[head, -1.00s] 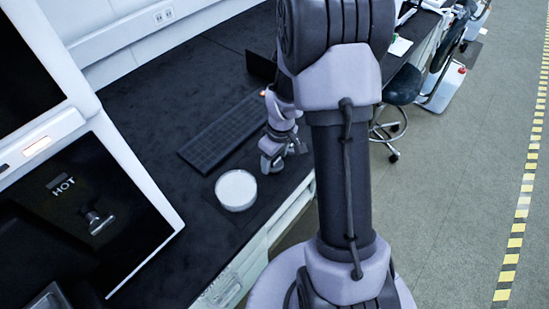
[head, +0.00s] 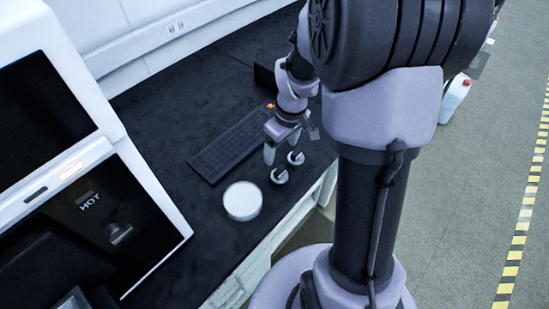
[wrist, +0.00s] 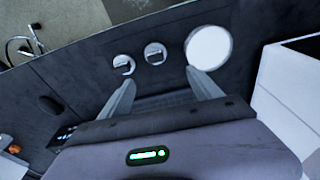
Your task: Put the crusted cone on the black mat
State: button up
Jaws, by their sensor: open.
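Two small round pale items with dark centres, the nearer one (head: 279,175) and the farther one (head: 296,158), stand on the dark bench to the right of a white round dish. They also show in the wrist view, as the left item (wrist: 123,65) and the right item (wrist: 155,53). I cannot tell which, if either, is the crusted cone. My gripper (head: 283,149) is open and empty just behind them in the head view. In the wrist view its fingers (wrist: 160,78) point towards them. The black mat cannot be told from the dark bench top.
The white round dish (head: 242,200) sits near the bench's front edge; the wrist view shows it too (wrist: 208,47). A black keyboard (head: 232,145) lies behind it. A white machine marked HOT (head: 150,190) stands on the left. The bench between machine and keyboard is clear.

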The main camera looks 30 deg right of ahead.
jog(key=s+a+r+m+t, duration=0.2)
jog(key=s+a+r+m, duration=0.15)
jog(key=a+r, duration=0.6)
jog(key=s+a+r+m+t, duration=0.1)
jog(key=s+a+r+m, duration=0.1)
jog(key=s, duration=0.4)
jog(key=s+a+r+m+t+y, duration=0.1)
jog(key=s+a+r+m, duration=0.1)
jog(key=s+a+r, duration=0.2)
notch_tip(320, 180, up, 2)
jog(key=shift+s+a+r+y, duration=0.1)
jog(key=shift+s+a+y, duration=0.2)
jog(key=shift+s, duration=0.95)
